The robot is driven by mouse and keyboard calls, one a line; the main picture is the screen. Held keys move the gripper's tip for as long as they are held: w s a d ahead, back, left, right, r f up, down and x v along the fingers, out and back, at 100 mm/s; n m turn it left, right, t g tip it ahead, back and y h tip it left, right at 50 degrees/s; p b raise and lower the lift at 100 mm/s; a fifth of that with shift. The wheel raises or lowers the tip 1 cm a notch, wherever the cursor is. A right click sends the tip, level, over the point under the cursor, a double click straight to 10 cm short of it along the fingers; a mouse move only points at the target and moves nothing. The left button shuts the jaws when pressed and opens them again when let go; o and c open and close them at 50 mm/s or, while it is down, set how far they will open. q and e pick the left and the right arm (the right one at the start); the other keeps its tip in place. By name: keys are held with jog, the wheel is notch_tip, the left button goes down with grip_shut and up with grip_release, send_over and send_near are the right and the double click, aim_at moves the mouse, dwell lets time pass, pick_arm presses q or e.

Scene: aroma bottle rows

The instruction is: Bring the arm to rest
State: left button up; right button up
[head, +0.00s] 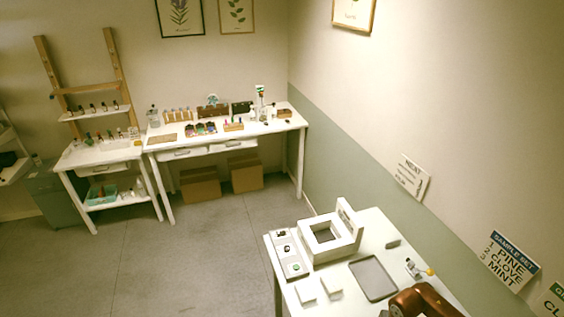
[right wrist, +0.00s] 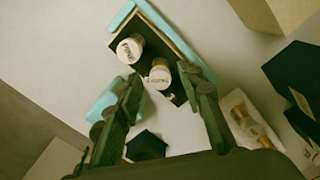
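My right gripper (right wrist: 165,92) shows in the right wrist view with its two dark fingers spread apart. Beyond the fingertips is a dark tray with a light blue rim (right wrist: 180,38). It holds a white-capped bottle with lettering (right wrist: 130,48) and a second white-capped bottle (right wrist: 160,74). I cannot tell how far the fingers are from the bottles.
In the right wrist view, a white holder with small bottles (right wrist: 250,118) lies right. In the head view, a near table (head: 382,224) carries a white square frame (head: 345,245), a grey tray (head: 373,278) and a grey strip (head: 290,262). A far bench (head: 285,122) holds bottle rows. Open floor lies between.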

notch_tip(320, 180, up, 10)
jog(key=b, duration=0.2)
notch_tip(320, 180, down, 13)
jog(key=p, duration=0.2)
jog(key=shift+s+a+p, duration=0.1)
jog(key=shift+p, duration=0.25)
notch_tip(320, 180, up, 3)
jog(key=shift+r+b, duration=0.15)
jog(key=shift+b, duration=0.7)
jog(key=s+a+r+b, duration=0.4)
jog(key=s+a+r, duration=0.3)
jog(key=a+r, duration=0.4)
jog(key=w+a+f+n+b, duration=0.1)
jog(key=w+n+b, duration=0.1)
jog(key=n, duration=1.2)
jog(key=w+a+f+n+b, duration=0.1)
jog(key=w+a+n+b, duration=0.1)
jog(key=n, duration=1.1)
jog(key=shift+w+f+n+b, duration=0.25)
jog(key=shift+w+n+b, duration=0.15)
jog(key=shift+w+b, duration=0.25)
